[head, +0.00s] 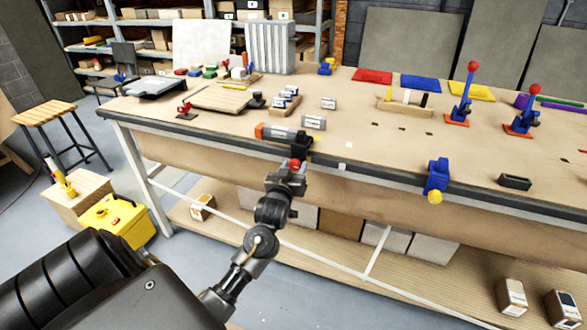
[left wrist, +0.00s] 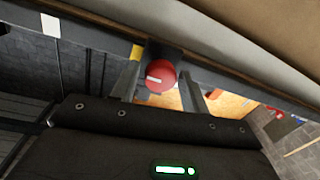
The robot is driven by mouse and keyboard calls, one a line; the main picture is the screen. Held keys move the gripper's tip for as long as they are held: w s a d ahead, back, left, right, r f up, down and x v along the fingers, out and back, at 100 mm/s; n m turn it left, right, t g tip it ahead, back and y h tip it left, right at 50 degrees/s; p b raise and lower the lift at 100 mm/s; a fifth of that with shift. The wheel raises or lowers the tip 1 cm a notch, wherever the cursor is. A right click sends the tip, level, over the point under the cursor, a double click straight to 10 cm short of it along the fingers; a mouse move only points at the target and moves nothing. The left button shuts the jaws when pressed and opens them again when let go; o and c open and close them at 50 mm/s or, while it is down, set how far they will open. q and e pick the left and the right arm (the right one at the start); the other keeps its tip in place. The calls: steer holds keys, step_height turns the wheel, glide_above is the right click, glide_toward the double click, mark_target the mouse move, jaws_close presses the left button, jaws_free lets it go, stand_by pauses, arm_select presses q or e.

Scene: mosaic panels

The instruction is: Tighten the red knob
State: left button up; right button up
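The red knob (head: 295,163) sits on the front of a black clamp (head: 302,146) at the table's front edge. In the left wrist view the round red knob (left wrist: 161,76) has a pale mark on its face. My left gripper (head: 288,174) is at the knob, below the table edge. In the left wrist view its two fingers (left wrist: 158,82) stand on either side of the knob, with a visible gap on each side, so it looks open. How far the fingertips reach past the knob is hard to tell. My right gripper is not in view.
An orange and grey cylinder (head: 278,133) lies beside the clamp on the workbench (head: 365,138). A blue clamp with a yellow knob (head: 435,196) is on the front edge to the right. Upright red-topped levers (head: 473,67) stand farther right. A lower shelf (head: 340,245) runs under the bench.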

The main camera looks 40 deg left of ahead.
arm_select(q)
steer(key=c, duration=0.7)
steer(key=shift+r+m+p, duration=0.15)
steer(key=shift+m+p, duration=0.8)
steer(key=shift+m, duration=0.05)
steer(key=shift+m+p, duration=0.65)
steer(key=shift+m, duration=0.15)
steer(key=m+p, duration=0.4)
steer(key=m, duration=0.2)
steer(key=shift+m+t, duration=0.3)
steer(key=m+p, duration=0.2)
steer(key=m, duration=0.2)
steer(key=shift+a, duration=0.1)
steer(key=m+p, duration=0.2)
steer(key=m, duration=0.1)
steer(key=shift+m+t+h, duration=0.3)
steer(key=shift+m+h, duration=0.1)
steer(key=m+p, duration=0.2)
steer(key=m, duration=0.1)
steer(key=shift+m, duration=0.4)
steer(key=shift+m+h+p, duration=0.4)
steer(key=shift+m+p, duration=0.25)
steer(key=shift+m, duration=1.05)
steer(key=shift+f, duration=0.2)
